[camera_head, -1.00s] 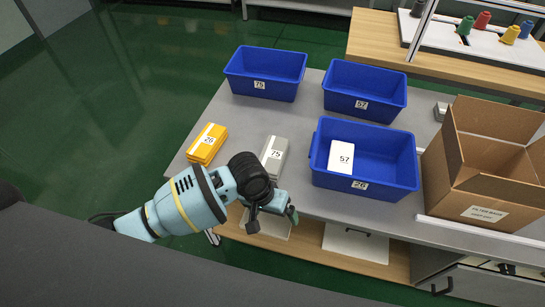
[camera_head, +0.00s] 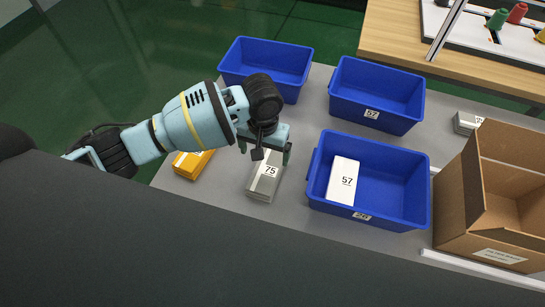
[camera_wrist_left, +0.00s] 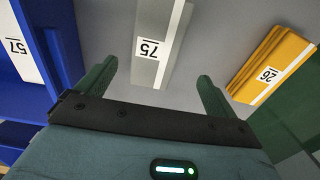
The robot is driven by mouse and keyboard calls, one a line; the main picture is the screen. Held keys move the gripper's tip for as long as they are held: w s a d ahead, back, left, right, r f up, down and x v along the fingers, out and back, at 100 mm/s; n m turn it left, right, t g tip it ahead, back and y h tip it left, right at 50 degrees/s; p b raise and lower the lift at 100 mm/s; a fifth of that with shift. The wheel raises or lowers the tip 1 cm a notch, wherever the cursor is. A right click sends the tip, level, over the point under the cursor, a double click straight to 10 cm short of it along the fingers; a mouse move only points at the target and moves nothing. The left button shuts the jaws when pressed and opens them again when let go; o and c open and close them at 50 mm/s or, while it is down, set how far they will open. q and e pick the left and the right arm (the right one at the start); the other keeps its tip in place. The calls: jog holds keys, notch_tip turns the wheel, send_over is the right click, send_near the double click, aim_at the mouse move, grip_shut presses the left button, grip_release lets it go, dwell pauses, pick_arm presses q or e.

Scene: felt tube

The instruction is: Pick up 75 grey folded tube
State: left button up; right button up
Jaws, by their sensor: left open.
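The grey folded tube (camera_head: 264,182) with a white label reading 75 lies on the grey table. It also shows in the left wrist view (camera_wrist_left: 150,70), beyond and between my open fingers. My left gripper (camera_head: 268,153) is over the far end of the tube in the head view, partly hiding it. In the left wrist view the left gripper's two green fingers (camera_wrist_left: 155,88) are wide apart with nothing held between them. My right gripper is not in view.
A yellow folded tube (camera_head: 193,163) labelled 26 lies to the left. Blue bins stand at the back left (camera_head: 266,62), at the back (camera_head: 376,93) and at the right (camera_head: 368,184), the last holding a white item (camera_head: 342,181) labelled 57. A cardboard box (camera_head: 492,190) stands far right.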

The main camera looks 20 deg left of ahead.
aim_at(267, 170)
pick_arm(q)
jog(key=shift+s, duration=0.2)
jog(key=shift+s+f, duration=0.1)
jog(key=shift+s, duration=0.15)
jog(key=shift+f, duration=0.9)
jog(key=shift+w+f, duration=0.15)
jog(key=shift+f, duration=0.1)
jog(key=f, duration=0.3)
jog(key=d+f+b, duration=0.1)
jog(key=f, duration=0.1)
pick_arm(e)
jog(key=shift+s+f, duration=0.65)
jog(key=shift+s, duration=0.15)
pick_arm(q)
jog(key=shift+c, duration=0.2)
jog(key=c, duration=1.2)
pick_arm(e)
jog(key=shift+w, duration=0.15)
